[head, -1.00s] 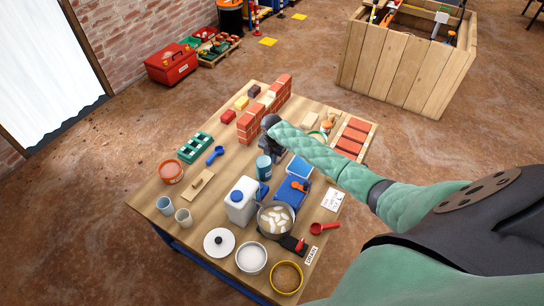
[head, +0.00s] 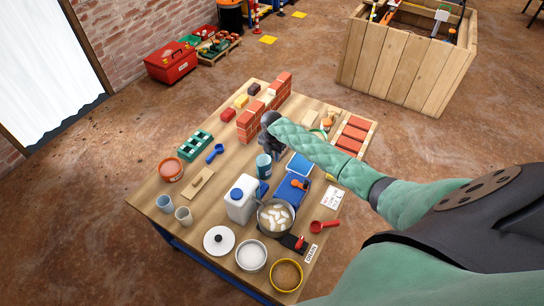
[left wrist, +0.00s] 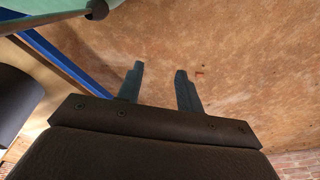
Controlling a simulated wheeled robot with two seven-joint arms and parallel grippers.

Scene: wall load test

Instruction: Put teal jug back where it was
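The teal jug (head: 263,166) stands out near the middle of the workbench, in the head view. My right gripper (head: 268,148) is a dark shape just above and behind the jug, at the end of the green-sleeved arm. Its fingers are too small and hidden to show whether they hold the jug. I cannot tell whether the jug rests on the wood or is slightly raised. My left gripper (left wrist: 159,70) is open and empty in the left wrist view, with its two fingers apart over the brown floor. It does not show in the head view.
The workbench (head: 215,220) is crowded. A brick wall (head: 262,110) stands behind the jug. Bare wood lies left of the jug.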

